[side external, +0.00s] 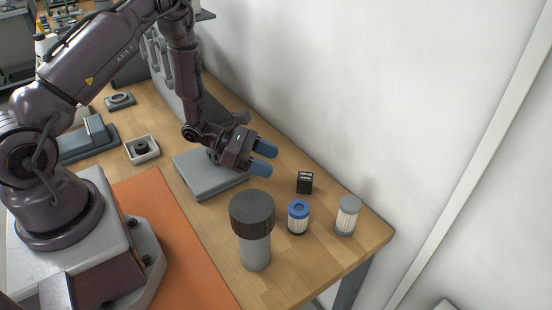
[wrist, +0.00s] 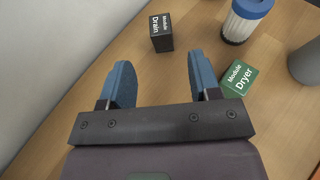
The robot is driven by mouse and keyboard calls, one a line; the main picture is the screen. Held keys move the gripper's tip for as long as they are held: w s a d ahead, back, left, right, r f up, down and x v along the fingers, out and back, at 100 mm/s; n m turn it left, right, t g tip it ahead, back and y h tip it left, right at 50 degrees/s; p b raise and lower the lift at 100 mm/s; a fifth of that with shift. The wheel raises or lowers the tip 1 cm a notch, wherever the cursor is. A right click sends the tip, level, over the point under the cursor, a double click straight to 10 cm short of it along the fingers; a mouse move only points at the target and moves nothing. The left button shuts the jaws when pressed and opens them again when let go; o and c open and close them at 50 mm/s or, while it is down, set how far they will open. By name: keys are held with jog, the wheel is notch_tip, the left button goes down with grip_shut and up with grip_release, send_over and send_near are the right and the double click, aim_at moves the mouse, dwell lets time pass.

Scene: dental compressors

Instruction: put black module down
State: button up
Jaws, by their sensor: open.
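The black module (side external: 304,182) stands on the wooden table, to the right of my gripper in the side view. In the wrist view the black module (wrist: 161,32) bears the label "Module Drain" and stands upright beyond my fingertips. My gripper (side external: 264,158) has two blue fingers spread apart with nothing between them. In the wrist view my gripper (wrist: 157,75) is open, with bare table between the fingers and a gap before the black module. The module's underside is hidden.
A green "Module Dryer" block (wrist: 238,78) lies right of my fingers in the wrist view. A blue-capped filter (side external: 298,217), a grey-capped filter (side external: 347,215) and a dark-capped cylinder (side external: 254,225) stand nearby. A grey plate (side external: 205,182) lies below my gripper. The wall bounds the back.

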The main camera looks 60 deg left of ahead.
jog(key=shift+s+a, duration=0.15)
jog(key=s+d+r+m+g+h, duration=0.1)
jog(key=s+d+r+m+g, duration=0.25)
jog(key=r+m, duration=0.45)
jog(key=s+d+r+m+g, duration=0.35)
jog(key=d+r+m, duration=0.2)
jog(key=r, duration=0.45)
jog(key=s+a+r+m+t+y, duration=0.1)
jog(key=s+a+r+m+y, duration=0.2)
jog(key=s+r+m+y, duration=0.2)
jog(key=s+a+r+m+t+y, duration=0.2)
jog(key=s+r+m+y, duration=0.3)
jog(key=s+r+m, duration=0.1)
jog(key=shift+s+a+r+m+y, duration=0.35)
jog(key=shift+s+m, duration=0.4)
jog(key=shift+m, duration=0.5)
